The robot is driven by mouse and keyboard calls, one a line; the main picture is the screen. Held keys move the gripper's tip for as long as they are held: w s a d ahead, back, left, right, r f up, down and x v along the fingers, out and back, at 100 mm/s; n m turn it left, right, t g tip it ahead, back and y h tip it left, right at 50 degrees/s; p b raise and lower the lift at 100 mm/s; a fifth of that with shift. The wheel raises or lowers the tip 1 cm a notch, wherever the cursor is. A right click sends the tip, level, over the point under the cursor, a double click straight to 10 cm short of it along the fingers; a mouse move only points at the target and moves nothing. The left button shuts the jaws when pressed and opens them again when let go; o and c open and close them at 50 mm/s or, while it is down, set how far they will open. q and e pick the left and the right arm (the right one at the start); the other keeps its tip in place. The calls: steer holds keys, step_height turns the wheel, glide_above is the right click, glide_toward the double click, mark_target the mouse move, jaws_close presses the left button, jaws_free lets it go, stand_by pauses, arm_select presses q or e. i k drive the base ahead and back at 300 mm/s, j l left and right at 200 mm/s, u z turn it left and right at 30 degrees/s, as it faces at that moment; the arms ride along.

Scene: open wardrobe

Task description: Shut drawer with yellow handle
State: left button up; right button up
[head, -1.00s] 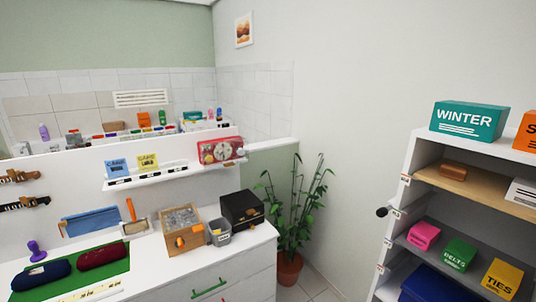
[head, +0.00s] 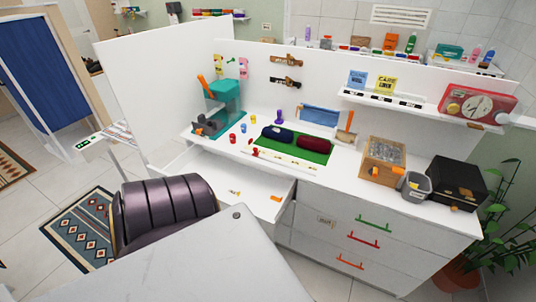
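A white drawer (head: 213,176) stands pulled out from under the desk in the head view. A few small yellow and orange items lie inside it. Its front is partly hidden by the dark chair and the pale tabletop, and I see no yellow handle on it. The white cabinet (head: 400,235) to the right has closed drawers with a green handle (head: 374,223), a red handle (head: 363,241) and an orange handle (head: 350,262). Neither of my grippers is in view.
A dark padded chair (head: 165,210) stands in front of the desk's left part. A pale marbled tabletop (head: 215,268) fills the lower foreground. A potted plant (head: 495,235) is at the right. Open floor (head: 50,185) lies at the left.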

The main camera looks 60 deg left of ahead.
mark_target(257, 183)
steer(key=u, duration=2.55)
steer(key=k+j, duration=0.05)
